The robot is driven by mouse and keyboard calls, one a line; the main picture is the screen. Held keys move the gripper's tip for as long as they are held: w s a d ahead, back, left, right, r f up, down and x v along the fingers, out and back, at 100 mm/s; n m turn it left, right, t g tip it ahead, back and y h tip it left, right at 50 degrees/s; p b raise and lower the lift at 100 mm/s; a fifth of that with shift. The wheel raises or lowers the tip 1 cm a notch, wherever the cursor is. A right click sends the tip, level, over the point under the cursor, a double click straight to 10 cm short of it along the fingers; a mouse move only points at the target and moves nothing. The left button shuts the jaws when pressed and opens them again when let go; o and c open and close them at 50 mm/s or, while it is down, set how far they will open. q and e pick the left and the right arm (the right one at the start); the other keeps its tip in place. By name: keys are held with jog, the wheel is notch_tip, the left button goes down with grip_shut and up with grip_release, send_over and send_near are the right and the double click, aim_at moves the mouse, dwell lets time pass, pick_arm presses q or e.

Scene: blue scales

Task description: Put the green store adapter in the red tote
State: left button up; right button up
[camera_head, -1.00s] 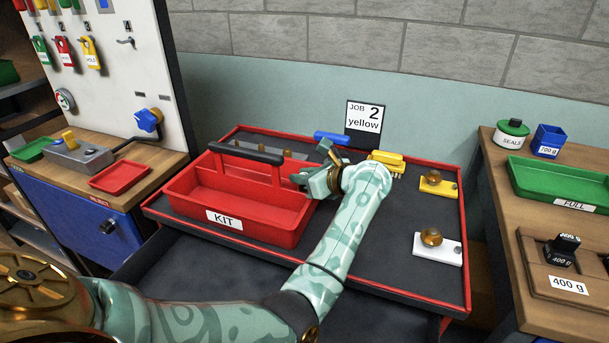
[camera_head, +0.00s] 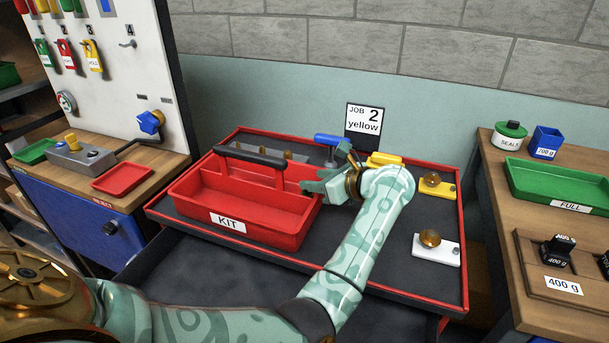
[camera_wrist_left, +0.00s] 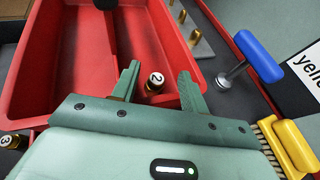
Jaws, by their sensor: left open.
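The red tote (camera_head: 190,205), labelled KIT and with a dark carry handle, stands on the left of the red-rimmed dark tray. My left gripper (camera_head: 314,187) is at the tote's right end, open. In the left wrist view its two fingers (camera_wrist_left: 158,84) are apart, with a small brass piece marked 2 (camera_wrist_left: 154,82) showing between them against the tote's red. I cannot tell whether that piece is inside the tote or touched by a finger. I cannot make out a green store adapter in either view. My right gripper is out of view.
On the tray are a blue-handled tool (camera_head: 333,142), a yellow brush (camera_wrist_left: 292,146), a yellow plate with a brass knob (camera_head: 438,187) and a white one (camera_head: 436,250). A JOB 2 yellow card (camera_head: 364,118) stands behind. A green FULL tray (camera_head: 560,180) is at right.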

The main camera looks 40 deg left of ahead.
pick_arm(q)
jog(key=v, duration=0.7)
jog(key=shift+d+r+p, duration=0.25)
jog(key=shift+r+p, duration=0.1)
jog(key=shift+p, duration=0.05)
